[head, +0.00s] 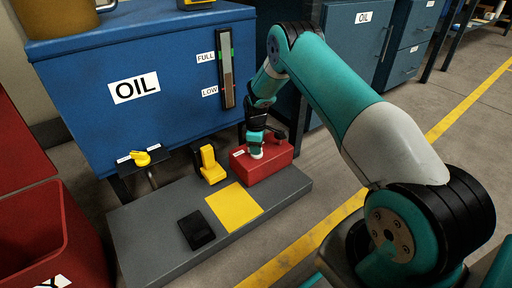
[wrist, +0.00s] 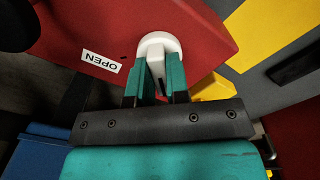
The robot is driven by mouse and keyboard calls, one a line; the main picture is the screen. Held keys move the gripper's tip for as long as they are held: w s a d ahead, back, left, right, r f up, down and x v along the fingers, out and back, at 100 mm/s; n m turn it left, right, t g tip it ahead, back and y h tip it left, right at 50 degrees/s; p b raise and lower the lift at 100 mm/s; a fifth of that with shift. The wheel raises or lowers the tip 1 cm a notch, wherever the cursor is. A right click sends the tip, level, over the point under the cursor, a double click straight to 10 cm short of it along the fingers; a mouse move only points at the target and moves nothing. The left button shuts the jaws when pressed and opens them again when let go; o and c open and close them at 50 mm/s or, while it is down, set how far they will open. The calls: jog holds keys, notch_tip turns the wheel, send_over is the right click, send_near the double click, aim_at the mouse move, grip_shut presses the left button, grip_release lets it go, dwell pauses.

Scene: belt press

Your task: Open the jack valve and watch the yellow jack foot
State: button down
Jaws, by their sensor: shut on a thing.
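A red box (head: 268,169) sits on the grey platform, below the blue oil tank. In the wrist view, a white knob (wrist: 158,42) is on the red box (wrist: 195,25), beside an "OPEN" label (wrist: 100,62); it appears to be the jack valve. My gripper (head: 255,152) is over the box, and its teal fingers (wrist: 158,72) are shut on the white knob, partly covering it. A yellow upright piece (head: 211,166), apparently the jack foot, stands on the platform just left of the box. Part of it shows behind my fingers in the wrist view (wrist: 213,97).
The blue tank (head: 80,75) has an oil gauge (head: 226,68) marked FULL and LOW. A yellow handle (head: 142,158) is at its lower front. A flat yellow plate (head: 236,206) and a black pedal-like block (head: 196,230) are on the grey platform (head: 150,245). A red bin (head: 45,235) stands at left.

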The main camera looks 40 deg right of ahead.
jog(key=shift+r, duration=0.1)
jog(key=m+p, duration=0.3)
jog(key=shift+r, duration=0.15)
jog(key=m+p, duration=0.3)
jog(key=m, duration=0.2)
jog(key=shift+d+m, duration=0.1)
jog(key=shift+m, duration=0.2)
jog(key=m+p, duration=0.1)
jog(key=m, duration=0.3)
jog(key=shift+d+m+p, duration=0.1)
jog(key=shift+m+p, duration=0.2)
jog(key=shift+p, duration=0.1)
jog(key=shift+f+m+p, duration=0.2)
jog(key=shift+m+p, duration=0.25)
jog(key=shift+m, duration=1.75)
jog(key=c, duration=1.1)
grip_release()
notch_tip(320, 180, up, 17)
jog(key=p, duration=0.7)
jog(key=shift+r+p, duration=0.2)
jog(key=shift+p, duration=0.2)
